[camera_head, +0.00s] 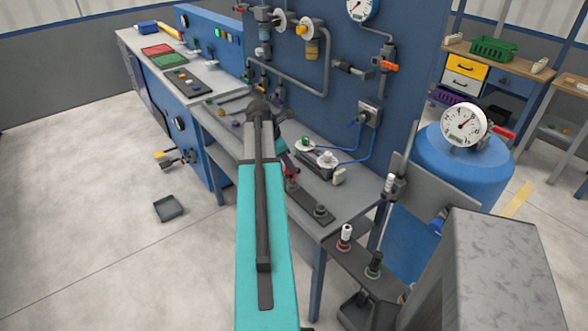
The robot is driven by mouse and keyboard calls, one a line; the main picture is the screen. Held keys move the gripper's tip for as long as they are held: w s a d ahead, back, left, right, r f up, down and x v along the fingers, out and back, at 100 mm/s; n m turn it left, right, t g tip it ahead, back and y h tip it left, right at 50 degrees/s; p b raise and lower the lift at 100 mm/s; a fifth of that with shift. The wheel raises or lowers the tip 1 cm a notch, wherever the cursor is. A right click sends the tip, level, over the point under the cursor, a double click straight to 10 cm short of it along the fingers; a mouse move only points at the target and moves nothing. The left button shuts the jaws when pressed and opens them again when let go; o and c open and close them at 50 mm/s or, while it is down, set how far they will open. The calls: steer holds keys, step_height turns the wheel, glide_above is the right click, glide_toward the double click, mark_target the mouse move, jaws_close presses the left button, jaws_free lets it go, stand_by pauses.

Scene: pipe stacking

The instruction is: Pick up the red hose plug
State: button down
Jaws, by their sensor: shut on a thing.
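My gripper (288,170) is beyond the end of my teal arm, low over the grey bench, and its fingers are small and partly hidden by the arm. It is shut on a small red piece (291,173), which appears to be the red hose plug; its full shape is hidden. The piece is at the left end of a dark plate (306,203) on the bench, and I cannot tell whether it still touches the fitting below. A dark round fitting (320,210) is at the plate's right end.
A bracket at the lower right carries a red-ringed fitting (344,243) and a green-ringed fitting (374,265). A blue tank (465,175) stands right.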

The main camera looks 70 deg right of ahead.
steer(key=w+a+r+b, duration=0.1)
steer(key=w+a+b, duration=0.2)
steer(key=w+a, duration=0.7)
steer(key=shift+a+r, duration=0.15)
steer(key=shift+a, duration=0.1)
stand_by(0.3)
step_height(320, 180, up, 8)
steer(key=p, duration=0.7)
stand_by(0.6)
stand_by(0.4)
